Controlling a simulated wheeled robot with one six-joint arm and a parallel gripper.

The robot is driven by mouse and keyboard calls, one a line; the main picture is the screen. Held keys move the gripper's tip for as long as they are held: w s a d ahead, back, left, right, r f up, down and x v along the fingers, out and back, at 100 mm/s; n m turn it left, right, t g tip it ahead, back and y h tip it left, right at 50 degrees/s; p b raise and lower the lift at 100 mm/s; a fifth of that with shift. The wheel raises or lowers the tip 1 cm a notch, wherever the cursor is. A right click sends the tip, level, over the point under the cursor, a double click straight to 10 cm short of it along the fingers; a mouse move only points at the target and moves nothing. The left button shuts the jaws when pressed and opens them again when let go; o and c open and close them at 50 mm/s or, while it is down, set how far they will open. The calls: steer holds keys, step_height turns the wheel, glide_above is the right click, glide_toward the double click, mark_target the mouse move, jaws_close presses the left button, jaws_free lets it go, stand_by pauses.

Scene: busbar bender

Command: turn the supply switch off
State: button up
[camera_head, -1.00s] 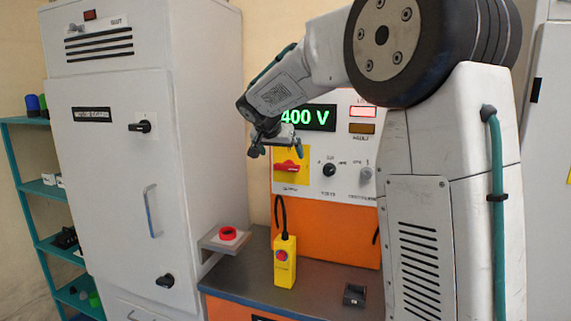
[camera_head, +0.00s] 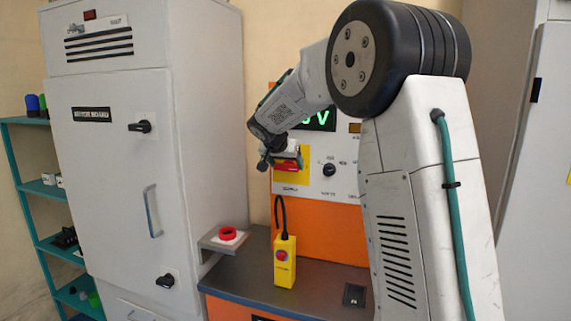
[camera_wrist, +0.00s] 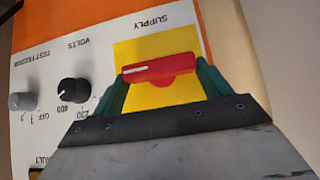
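The supply switch (camera_wrist: 160,72) is a red rotary handle on a yellow plate (camera_wrist: 150,45) on the machine's white panel. In the wrist view, which shows the panel upside down, the handle lies nearly level, with a slight tilt. My gripper (camera_wrist: 162,70) has its two green fingers apart, one by each end of the handle. I cannot tell whether they touch it. In the head view my gripper (camera_head: 284,158) is in front of the switch and partly hides it. The voltage display (camera_head: 320,119) is lit green, mostly hidden by my arm.
A black volts knob (camera_wrist: 73,92) and a grey test feed knob (camera_wrist: 22,100) sit beside the switch. Below the panel, a yellow pendant (camera_head: 285,262) stands on the bench (camera_head: 320,285).

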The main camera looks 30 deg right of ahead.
mark_target(279, 168)
stand_by(0.3)
steer(key=g, duration=0.1)
steer(key=n+g+h, duration=0.1)
steer(key=n+h, duration=0.1)
steer(key=shift+w+a+f+g, duration=0.15)
steer(key=shift+w+a+g, duration=0.2)
steer(key=shift+g, duration=0.05)
steer(key=h, duration=0.1)
steer(key=n+g+h, duration=0.2)
steer(key=shift+w+a+f, duration=0.2)
steer(key=shift+w+f, duration=0.05)
steer(key=n+g+h, duration=0.2)
steer(key=h, duration=0.1)
steer(key=shift+w+a+f, duration=0.1)
steer(key=shift+w+f, duration=0.05)
steer(key=shift+f, duration=0.2)
steer(key=n+h, duration=0.1)
steer(key=n+g+h, duration=0.1)
steer(key=shift+f+n+h, duration=0.3)
steer(key=shift+f+n, duration=0.05)
steer(key=shift+n, duration=0.05)
steer(key=o, duration=1)
steer(key=shift+a, duration=0.1)
